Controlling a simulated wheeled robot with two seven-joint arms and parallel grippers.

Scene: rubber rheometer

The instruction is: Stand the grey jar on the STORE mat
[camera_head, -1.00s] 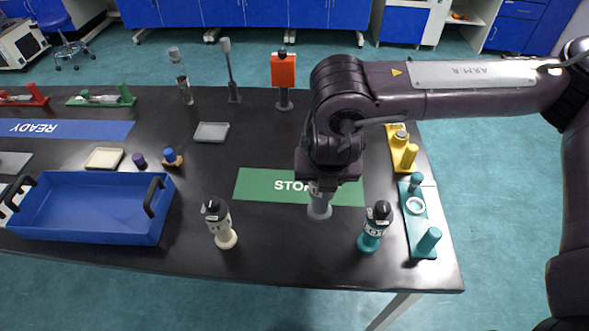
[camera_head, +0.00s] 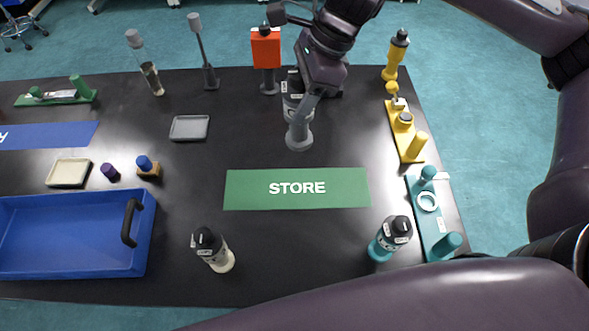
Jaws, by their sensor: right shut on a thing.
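The grey jar (camera_head: 298,138) is upright, behind the STORE mat and apart from it in the picture. Its flared grey foot shows; its dark labelled upper part is partly hidden by the fingers. My right gripper (camera_head: 302,103) is shut on the jar from above. I cannot tell whether the foot touches the table. The green STORE mat (camera_head: 240,192) lies flat and empty in the middle of the black table. My left gripper is not in view.
A cream jar (camera_head: 218,258) and a teal jar (camera_head: 381,249) stand in front of the mat. An orange-topped stand (camera_head: 266,50) is left of my gripper. Yellow (camera_head: 407,140) and teal (camera_head: 428,215) racks line the right edge. A blue tray (camera_head: 75,262) is at left.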

